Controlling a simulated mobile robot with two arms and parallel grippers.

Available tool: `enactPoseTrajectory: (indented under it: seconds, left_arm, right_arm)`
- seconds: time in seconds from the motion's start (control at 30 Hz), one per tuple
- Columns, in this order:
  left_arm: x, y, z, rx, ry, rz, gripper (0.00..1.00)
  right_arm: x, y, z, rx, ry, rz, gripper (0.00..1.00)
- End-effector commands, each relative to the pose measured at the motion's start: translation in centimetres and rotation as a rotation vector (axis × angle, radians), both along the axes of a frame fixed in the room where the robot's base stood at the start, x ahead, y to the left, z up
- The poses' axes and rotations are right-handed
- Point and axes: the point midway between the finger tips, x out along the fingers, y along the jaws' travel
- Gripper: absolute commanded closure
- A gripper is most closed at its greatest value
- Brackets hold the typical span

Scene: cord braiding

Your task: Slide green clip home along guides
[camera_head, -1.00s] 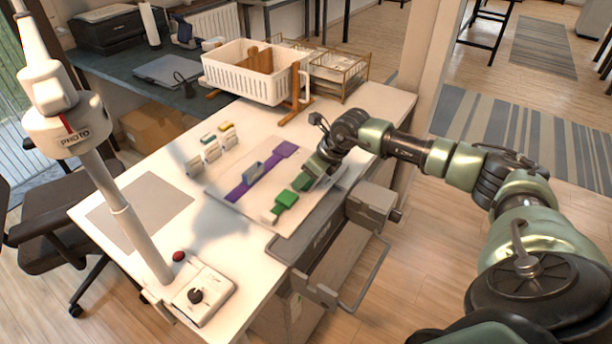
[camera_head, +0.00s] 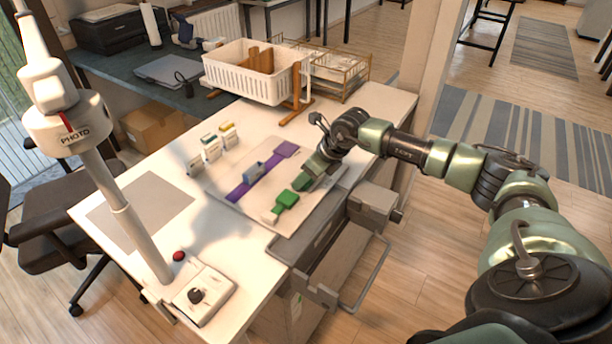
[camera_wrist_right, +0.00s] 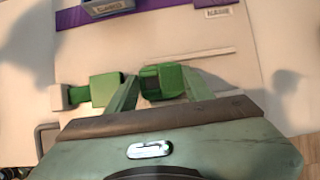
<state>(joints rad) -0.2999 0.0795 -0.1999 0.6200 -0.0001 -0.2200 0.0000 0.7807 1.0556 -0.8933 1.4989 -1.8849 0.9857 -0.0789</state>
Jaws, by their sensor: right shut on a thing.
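The green clip (camera_head: 286,199) lies on the pale board (camera_head: 237,209) on the white table, with a white end piece (camera_head: 272,215) at its near left end. My right gripper (camera_head: 304,183) is low over the board at the clip's far right end. In the right wrist view, a green block (camera_wrist_right: 162,82) sits between the two green fingers, which are shut on it. The clip's other green part (camera_wrist_right: 104,89) and its white end (camera_wrist_right: 58,97) lie left of the fingers. Thin guide lines (camera_wrist_right: 205,51) run along the board. My left gripper is out of view.
A purple strap (camera_head: 238,192) with a blue-grey clip (camera_head: 253,172) lies beside the green one on the board. Several small white card holders (camera_head: 212,152) stand behind the board. A white basket (camera_head: 240,75) is at the back. A control box (camera_head: 204,295) stands in front.

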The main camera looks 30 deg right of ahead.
Motion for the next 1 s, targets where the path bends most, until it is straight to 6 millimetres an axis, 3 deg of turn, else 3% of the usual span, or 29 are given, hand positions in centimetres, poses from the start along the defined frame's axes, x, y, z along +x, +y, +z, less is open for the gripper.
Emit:
enactPoseTrajectory:
  seconds: [0.47, 0.5, 0.6, 0.77, 0.83, 1.0]
  left_arm:
    - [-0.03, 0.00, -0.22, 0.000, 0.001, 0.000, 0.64]
    - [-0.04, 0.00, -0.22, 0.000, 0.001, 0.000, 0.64]
    - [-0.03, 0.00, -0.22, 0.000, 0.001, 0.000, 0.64]
    - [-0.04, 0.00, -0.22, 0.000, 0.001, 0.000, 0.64]
    - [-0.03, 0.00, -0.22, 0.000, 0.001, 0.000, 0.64]
    - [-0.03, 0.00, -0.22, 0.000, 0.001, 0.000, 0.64]
  right_arm:
    - [-0.02, 0.01, -0.17, 0.000, 0.000, 0.000, 0.86]
    - [-0.02, 0.01, -0.17, 0.000, 0.000, 0.000, 0.46]
    - [-0.02, 0.02, -0.17, 0.000, 0.000, 0.000, 0.23]
    - [-0.03, 0.03, -0.18, 0.001, 0.000, 0.000, 0.23]
    - [-0.03, 0.04, -0.18, 0.001, 0.000, 0.000, 0.10]
    - [-0.07, 0.16, -0.22, 0.002, 0.002, 0.003, 0.10]
